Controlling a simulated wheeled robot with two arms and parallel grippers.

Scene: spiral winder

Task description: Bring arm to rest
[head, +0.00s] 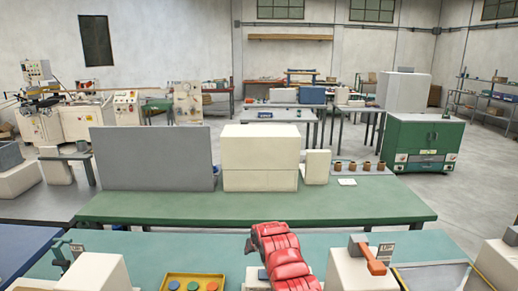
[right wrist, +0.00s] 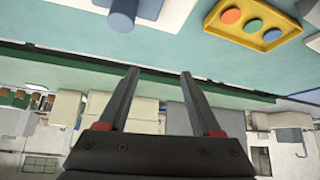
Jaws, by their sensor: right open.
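My right gripper (right wrist: 159,74) is open in the right wrist view, with two dark parallel fingers apart and nothing between them. Red parts show at the finger bases. In the head view a red segmented arm, which appears to be mine, reaches from the bottom edge over the near green table (head: 215,245). Its fingers cannot be made out there. My left gripper is not in view. A yellow tray (head: 168,280) with coloured round pieces is left of the red arm. It also shows in the right wrist view (right wrist: 222,31), which looks upside down.
A blue cylinder on a white base (right wrist: 122,14) is near the gripper. A white block with an orange handle (head: 373,262) stands right of the red arm. Another white block (head: 95,272) is at left. Behind, a green bench (head: 270,208) carries a grey panel (head: 152,157) and white box (head: 260,158).

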